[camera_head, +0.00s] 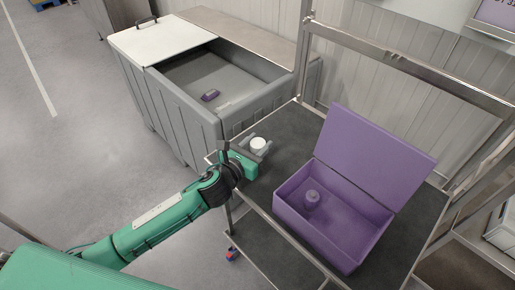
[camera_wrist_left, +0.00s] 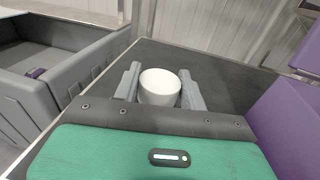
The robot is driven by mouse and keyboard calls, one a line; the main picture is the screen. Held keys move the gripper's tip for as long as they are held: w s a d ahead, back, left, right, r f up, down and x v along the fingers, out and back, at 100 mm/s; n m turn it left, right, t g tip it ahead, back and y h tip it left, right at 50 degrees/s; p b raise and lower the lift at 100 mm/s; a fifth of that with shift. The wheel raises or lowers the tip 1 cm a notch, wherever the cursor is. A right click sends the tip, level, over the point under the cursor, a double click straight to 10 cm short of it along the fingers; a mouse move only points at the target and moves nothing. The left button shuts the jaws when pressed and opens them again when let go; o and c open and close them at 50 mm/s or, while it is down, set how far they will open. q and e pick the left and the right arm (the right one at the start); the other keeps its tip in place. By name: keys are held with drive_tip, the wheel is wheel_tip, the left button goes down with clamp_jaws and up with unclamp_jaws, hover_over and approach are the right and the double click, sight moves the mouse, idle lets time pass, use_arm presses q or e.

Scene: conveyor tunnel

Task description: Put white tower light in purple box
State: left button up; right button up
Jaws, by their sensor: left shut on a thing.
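My left gripper (camera_head: 258,147) is shut on the white tower light (camera_head: 258,143), at the left part of the dark shelf. In the left wrist view the white tower light (camera_wrist_left: 160,87) shows its round top between the two grey fingers of my left gripper (camera_wrist_left: 160,92). I cannot tell whether its base touches the shelf. The open purple box (camera_head: 352,262) stands on the shelf to the right of the gripper, its lid tilted back. The box's purple side also shows in the left wrist view (camera_wrist_left: 285,115). My right gripper is not in view.
A large grey bin (camera_head: 178,110) with a half-open white lid (camera_head: 160,38) stands behind on the left, with a small purple object (camera_head: 210,95) inside. The metal frame (camera_head: 405,62) rises behind the dark shelf (camera_head: 283,158). Shelf between gripper and box is clear.

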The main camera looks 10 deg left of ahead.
use_arm(q)
drive_tip(key=shift+f, duration=0.9)
drive_tip(key=shift+f, duration=0.1)
